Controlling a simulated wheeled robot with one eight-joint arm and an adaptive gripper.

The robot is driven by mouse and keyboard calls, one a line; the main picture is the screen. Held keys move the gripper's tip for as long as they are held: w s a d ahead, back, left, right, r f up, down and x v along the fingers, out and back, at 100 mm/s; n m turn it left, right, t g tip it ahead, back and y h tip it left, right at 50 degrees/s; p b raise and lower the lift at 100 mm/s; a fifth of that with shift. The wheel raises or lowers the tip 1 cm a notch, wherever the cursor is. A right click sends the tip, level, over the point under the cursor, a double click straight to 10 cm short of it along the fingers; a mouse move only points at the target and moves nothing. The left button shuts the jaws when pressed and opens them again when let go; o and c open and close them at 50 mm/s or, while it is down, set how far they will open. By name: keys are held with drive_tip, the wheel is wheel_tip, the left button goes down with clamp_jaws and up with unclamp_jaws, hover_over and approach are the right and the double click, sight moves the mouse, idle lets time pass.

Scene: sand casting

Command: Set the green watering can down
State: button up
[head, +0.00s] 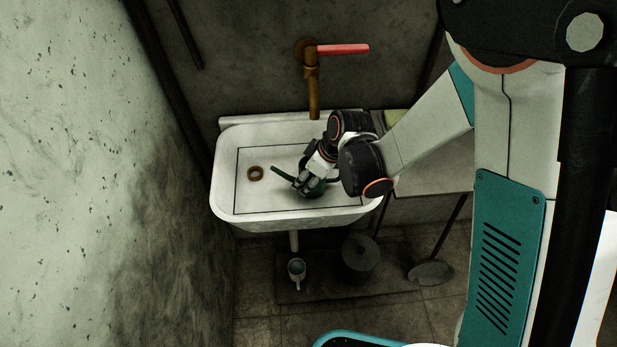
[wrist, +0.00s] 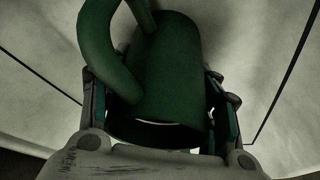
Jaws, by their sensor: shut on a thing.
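The green watering can (head: 314,190) is in the white sink (head: 230,190), in the right half of the basin in the head view. Its spout points left toward the drain. My gripper (head: 303,181) is shut on the can from above, and my wrist hides much of it. In the wrist view the green can (wrist: 175,65) fills the middle, with its curved handle at the upper left. The fingers of my gripper (wrist: 160,120) lie on either side of the can's body. I cannot tell whether the can's base touches the basin floor.
A brass tap (head: 313,85) with a red lever stands above the sink's back edge. A grey counter (head: 430,172) adjoins on the right. A mug (head: 296,270) and a dark lidded pot (head: 360,258) sit below.

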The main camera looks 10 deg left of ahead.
drive_tip(key=shift+d+r, duration=0.1)
drive_tip(key=o, duration=1.3)
drive_tip(key=shift+o, duration=0.2)
drive_tip(key=p+v, duration=0.4)
drive_tip(key=v, duration=0.8)
drive_tip(key=shift+p, duration=0.4)
